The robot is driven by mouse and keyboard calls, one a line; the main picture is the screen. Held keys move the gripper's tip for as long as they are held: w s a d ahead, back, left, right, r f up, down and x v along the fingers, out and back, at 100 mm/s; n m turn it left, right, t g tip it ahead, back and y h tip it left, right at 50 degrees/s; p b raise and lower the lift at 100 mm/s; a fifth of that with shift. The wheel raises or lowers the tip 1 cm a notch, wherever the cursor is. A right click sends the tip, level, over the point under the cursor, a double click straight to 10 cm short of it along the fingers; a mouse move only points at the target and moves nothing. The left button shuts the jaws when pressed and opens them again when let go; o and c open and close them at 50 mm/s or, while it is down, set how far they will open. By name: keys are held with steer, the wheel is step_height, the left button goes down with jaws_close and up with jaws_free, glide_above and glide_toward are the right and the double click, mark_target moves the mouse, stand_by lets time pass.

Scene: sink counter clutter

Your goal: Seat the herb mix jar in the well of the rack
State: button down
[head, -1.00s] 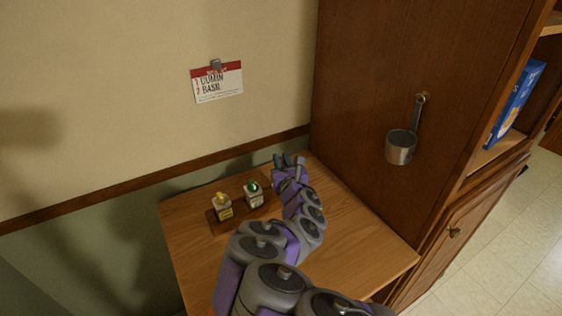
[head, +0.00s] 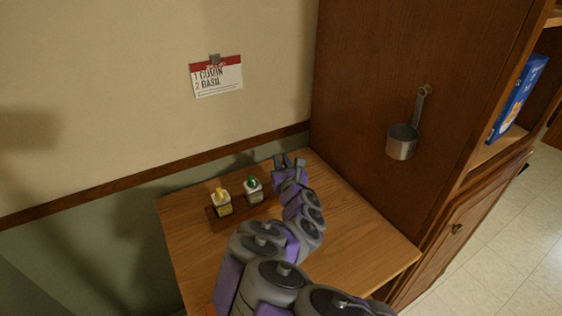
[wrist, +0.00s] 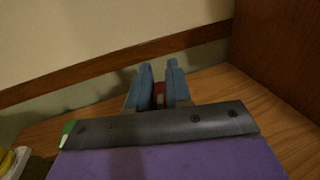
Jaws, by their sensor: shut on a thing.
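My gripper (head: 289,162) is over the back right of the wooden counter, to the right of the rack. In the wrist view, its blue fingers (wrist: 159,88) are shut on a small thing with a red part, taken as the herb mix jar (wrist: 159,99). The gripper hides most of it and no label can be read. The dark wooden rack (head: 236,212) holds a yellow-topped jar (head: 222,204) on the left and a green-topped jar (head: 253,190) to its right. My arm hides the rack's right end, so I cannot see a well there.
A card (head: 217,78) reading cumin and basil is clipped to the wall. A metal cup (head: 402,140) hangs on the tall wooden cabinet right of the counter. A blue box (head: 518,98) stands on a shelf. The counter (head: 375,245) is bare at front right.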

steer(key=shift+f, duration=0.6)
steer(key=c, duration=1)
jaws_free()
steer(key=shift+o, duration=0.2)
